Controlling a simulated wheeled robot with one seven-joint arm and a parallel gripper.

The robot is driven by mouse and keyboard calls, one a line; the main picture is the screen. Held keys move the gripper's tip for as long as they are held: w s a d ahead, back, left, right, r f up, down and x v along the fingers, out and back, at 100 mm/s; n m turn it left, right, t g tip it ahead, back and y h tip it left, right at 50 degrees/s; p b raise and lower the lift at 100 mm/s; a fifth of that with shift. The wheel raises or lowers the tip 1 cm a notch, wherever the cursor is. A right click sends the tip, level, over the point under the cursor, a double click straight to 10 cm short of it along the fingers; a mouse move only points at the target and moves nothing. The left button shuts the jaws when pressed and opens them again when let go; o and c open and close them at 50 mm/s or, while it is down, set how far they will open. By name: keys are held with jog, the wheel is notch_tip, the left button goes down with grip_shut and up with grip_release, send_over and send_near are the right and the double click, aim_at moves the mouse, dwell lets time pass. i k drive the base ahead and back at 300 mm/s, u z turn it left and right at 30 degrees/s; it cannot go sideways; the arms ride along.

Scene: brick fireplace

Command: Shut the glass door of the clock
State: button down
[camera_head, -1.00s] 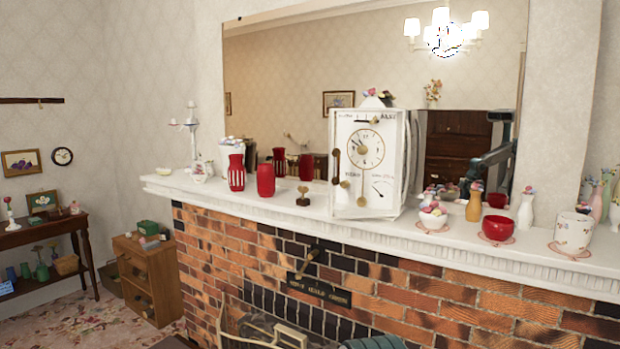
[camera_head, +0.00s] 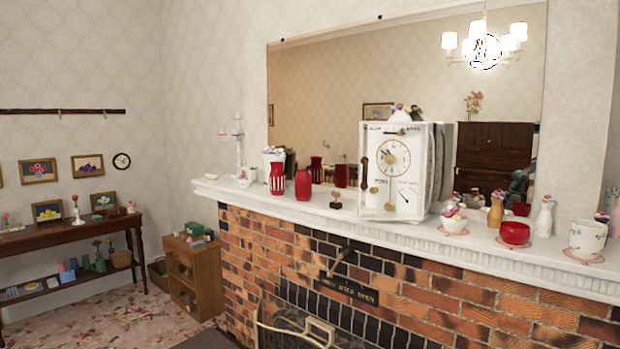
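The clock (camera_head: 408,172) is a white box standing upright on the mantel, left of the mirror's right end. Its round dial (camera_head: 394,158) with dark hands faces me, and a dark handle-like piece (camera_head: 363,172) shows at its left front edge. White framing runs along the front and right side of the clock. The glass itself is too faint to make out, and I cannot tell how far the door stands from the face. My gripper is not in view.
The white mantel (camera_head: 460,240) runs above a brick fireplace (camera_head: 440,293). Red vases (camera_head: 303,185) stand left of the clock; a floral bowl (camera_head: 454,220), a red bowl (camera_head: 515,233) and a white pot (camera_head: 587,236) stand right. A mirror (camera_head: 320,95) hangs behind.

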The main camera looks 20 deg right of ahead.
aim_at(362, 160)
jog(key=u, duration=0.25)
jog(key=i, duration=1.2)
jog(key=z, duration=0.55)
